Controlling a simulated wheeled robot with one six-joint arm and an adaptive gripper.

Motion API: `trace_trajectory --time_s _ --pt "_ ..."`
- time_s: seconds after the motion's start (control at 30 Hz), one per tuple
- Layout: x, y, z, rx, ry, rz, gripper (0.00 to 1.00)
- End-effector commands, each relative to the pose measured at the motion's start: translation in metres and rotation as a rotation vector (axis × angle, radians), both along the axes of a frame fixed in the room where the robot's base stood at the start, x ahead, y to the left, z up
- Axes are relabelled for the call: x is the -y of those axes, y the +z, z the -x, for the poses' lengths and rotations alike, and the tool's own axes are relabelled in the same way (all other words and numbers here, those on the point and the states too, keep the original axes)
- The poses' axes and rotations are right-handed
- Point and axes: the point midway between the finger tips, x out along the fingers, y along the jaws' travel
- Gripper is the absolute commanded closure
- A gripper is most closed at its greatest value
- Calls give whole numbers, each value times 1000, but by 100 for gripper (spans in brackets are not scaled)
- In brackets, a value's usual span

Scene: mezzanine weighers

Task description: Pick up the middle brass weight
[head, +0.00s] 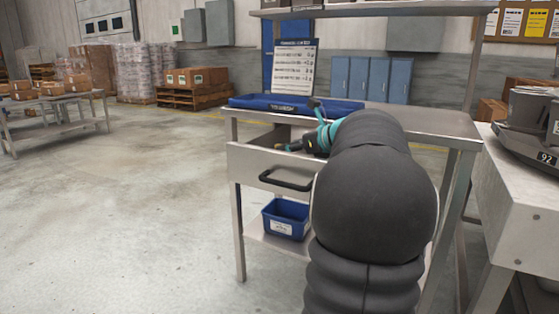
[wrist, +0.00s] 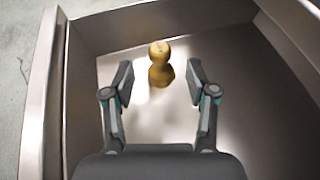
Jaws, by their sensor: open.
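One brass weight (wrist: 160,65), knob-topped, stands upright on the bare metal floor of the open drawer (wrist: 110,18) in the wrist view. No other weight shows there, so I cannot tell its place among others. My gripper (wrist: 160,82) is open and empty, with its fingers spread to the left and right of the weight's near side and a gap on each side. In the head view, my gripper (head: 300,145) is low at the drawer (head: 258,165), with a small yellowish bit (head: 292,147) beside it; my arm hides much of the drawer.
The steel table (head: 425,121) has a blue tray (head: 345,105) and an upright sign (head: 295,68) on top. A blue bin (head: 286,218) stands on its lower shelf. A bench (head: 500,185) with a scale is at right. Drawer walls enclose my gripper; open floor lies left.

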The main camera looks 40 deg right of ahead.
Motion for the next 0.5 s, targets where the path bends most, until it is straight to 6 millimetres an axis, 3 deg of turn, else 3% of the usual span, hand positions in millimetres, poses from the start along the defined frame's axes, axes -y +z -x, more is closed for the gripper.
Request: trace_trajectory --time_s 0.33,0.5 --pt "-6 -13 -41 -1 3 0 43" --pt "-6 -14 -48 0 1 0 43"
